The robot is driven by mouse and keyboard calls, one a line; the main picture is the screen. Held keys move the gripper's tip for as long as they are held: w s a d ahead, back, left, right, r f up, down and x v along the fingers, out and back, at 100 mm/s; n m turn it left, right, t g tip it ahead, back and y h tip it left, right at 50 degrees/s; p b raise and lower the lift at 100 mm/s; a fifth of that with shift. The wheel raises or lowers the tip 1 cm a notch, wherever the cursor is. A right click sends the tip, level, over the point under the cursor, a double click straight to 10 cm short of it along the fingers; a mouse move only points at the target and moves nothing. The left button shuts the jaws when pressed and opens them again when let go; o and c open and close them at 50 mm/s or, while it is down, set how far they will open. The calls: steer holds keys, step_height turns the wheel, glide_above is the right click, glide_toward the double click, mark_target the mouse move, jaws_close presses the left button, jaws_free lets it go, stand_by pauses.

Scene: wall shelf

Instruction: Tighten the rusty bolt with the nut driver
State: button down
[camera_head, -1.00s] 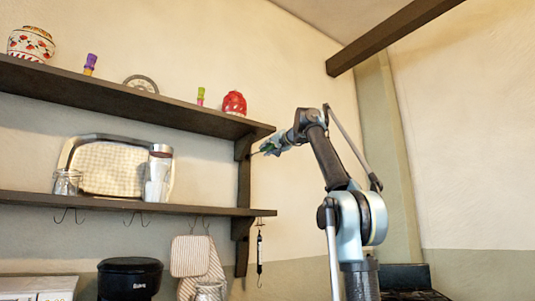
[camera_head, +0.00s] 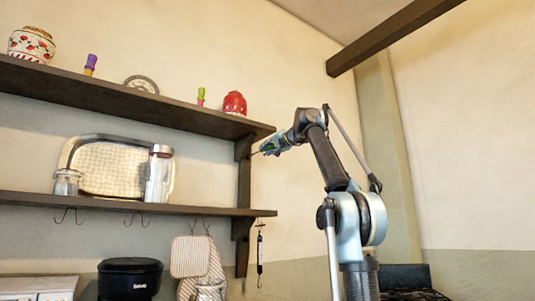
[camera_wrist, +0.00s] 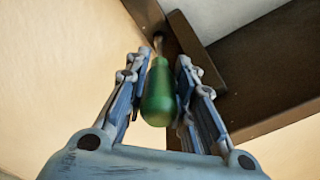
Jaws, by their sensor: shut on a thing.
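My gripper (camera_wrist: 162,63) is shut on the green handle of the nut driver (camera_wrist: 158,98), which sits between the two fingers in the wrist view. The driver's thin metal shaft points away from me to the dark bracket (camera_wrist: 147,16) under the shelf. In the head view my gripper (camera_head: 272,147) is at the right end of the upper shelf, with the green handle (camera_head: 267,148) just showing. The shaft's end is at or very near the bracket (camera_head: 243,165); I cannot tell whether it touches. The rusty bolt cannot be made out.
The upper shelf (camera_head: 120,99) holds a red lantern-like thing (camera_head: 234,104), a patterned jar (camera_head: 31,44) and small items. The lower shelf (camera_head: 110,204) holds a tray (camera_head: 108,168) and a flask (camera_head: 158,175). Things hang from hooks below. The wall right of the shelves is bare.

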steer(key=shift+w+a, duration=0.45)
steer(key=shift+w, duration=0.15)
stand_by(0.4)
steer(key=shift+m, duration=0.3)
steer(key=m, duration=1)
steer(key=shift+w+r, duration=0.1)
steer(key=shift+r, duration=0.05)
steer(key=m, duration=0.7)
steer(key=shift+r+m, duration=0.1)
steer(key=shift+m, duration=0.2)
steer(key=shift+d, duration=0.1)
